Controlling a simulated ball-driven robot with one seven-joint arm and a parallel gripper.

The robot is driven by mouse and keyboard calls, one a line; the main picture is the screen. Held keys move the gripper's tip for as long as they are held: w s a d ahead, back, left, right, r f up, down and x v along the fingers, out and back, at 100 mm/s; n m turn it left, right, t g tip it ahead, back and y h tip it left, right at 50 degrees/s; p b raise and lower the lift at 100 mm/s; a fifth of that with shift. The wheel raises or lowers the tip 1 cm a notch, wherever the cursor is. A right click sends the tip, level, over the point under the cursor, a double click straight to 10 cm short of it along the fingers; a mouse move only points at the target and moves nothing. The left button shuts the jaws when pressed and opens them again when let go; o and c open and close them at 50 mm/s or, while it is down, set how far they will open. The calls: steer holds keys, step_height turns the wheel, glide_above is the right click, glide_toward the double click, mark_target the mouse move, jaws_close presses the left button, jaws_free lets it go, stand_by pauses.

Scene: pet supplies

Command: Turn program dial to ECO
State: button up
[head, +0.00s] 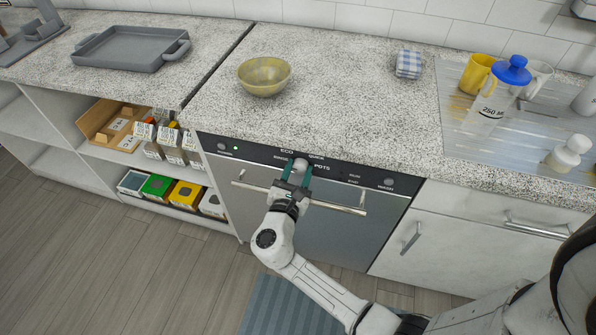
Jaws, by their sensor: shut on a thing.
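The program dial (301,164) is a small light knob in the middle of the black control strip (345,172) on the front of a dishwasher (335,235). White labels stand around it; "ECO" (286,151) is at its upper left and "POTS" at its right. My gripper (297,172) reaches up from below, over the door's bar handle (342,208), with its teal fingers shut on the dial from both sides. The fingers and wrist hide part of the dial, so I cannot tell where its mark points.
The speckled worktop above holds a yellow-green bowl (264,77), a checked cloth (409,64), and a bottle with a blue lid (497,95). A grey tray (131,47) lies at left. Open shelves (105,158) stand left of the dishwasher.

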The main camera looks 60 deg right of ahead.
steer(key=c, duration=0.3)
steer(key=shift+c, duration=0.2)
steer(key=shift+f+m+b, duration=0.1)
steer(key=shift+m+b, duration=0.2)
steer(key=shift+f+m+b, duration=0.1)
steer(key=shift+m+b, duration=0.7)
steer(key=m+b, duration=0.4)
steer(key=shift+f, duration=0.1)
steer(key=m+b, duration=0.4)
steer(key=m, duration=0.1)
steer(key=shift+s+m+b, duration=0.1)
steer(key=shift+m+b, duration=0.2)
steer(key=shift+r, duration=0.2)
